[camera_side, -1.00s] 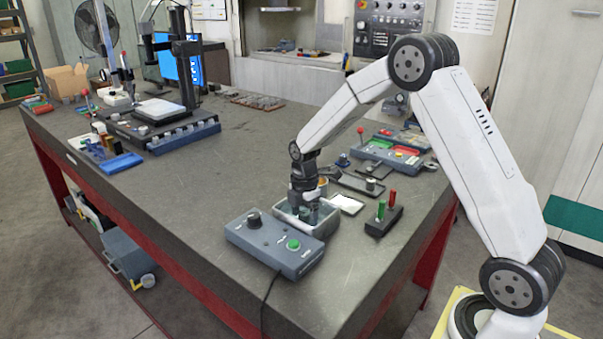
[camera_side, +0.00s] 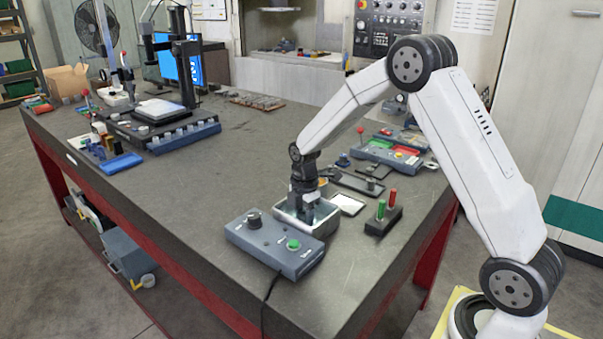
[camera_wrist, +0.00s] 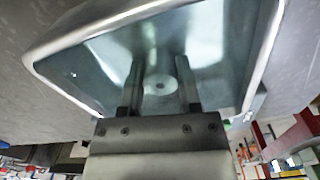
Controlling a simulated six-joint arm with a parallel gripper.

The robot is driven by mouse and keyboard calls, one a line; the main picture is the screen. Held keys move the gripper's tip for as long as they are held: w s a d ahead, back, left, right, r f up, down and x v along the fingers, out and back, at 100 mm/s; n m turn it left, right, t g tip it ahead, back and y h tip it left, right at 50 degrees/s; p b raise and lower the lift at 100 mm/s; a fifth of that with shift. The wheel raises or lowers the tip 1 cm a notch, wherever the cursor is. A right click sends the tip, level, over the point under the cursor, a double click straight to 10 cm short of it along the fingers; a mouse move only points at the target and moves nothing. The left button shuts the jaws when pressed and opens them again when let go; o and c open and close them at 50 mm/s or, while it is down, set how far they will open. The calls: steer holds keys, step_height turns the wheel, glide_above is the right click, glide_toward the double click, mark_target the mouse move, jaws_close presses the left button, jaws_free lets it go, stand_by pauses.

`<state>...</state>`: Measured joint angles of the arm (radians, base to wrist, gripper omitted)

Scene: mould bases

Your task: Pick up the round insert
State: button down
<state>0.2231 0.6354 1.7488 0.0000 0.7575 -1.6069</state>
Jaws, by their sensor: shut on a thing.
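The round insert (camera_wrist: 158,87) is a grey disc with a small hole in its middle. In the wrist view it sits between the two fingers of my gripper (camera_wrist: 160,80), which is shut on it. Both are inside a grey metal tray with a pale rim (camera_wrist: 55,80). In the side view my gripper (camera_side: 306,212) reaches down into the tray (camera_side: 324,228) on the bench, and the insert is hard to make out there. I cannot tell whether the insert touches the tray floor.
A grey control box (camera_side: 270,245) with a green button stands just in front of the tray. A dark block with red and green pegs (camera_side: 384,222) and a white pad (camera_side: 348,204) are to the right.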

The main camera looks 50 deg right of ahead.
steer(key=shift+r, duration=0.1)
steer(key=shift+r, duration=0.4)
step_height(320, 180, up, 3)
steer(key=shift+s+f, duration=0.15)
steer(key=s+a+r, duration=0.2)
steer(key=s+r, duration=0.7)
steer(key=s, duration=0.4)
steer(key=shift+s+a+r, duration=0.2)
steer(key=shift+s+a, duration=0.05)
steer(key=shift+w, duration=0.1)
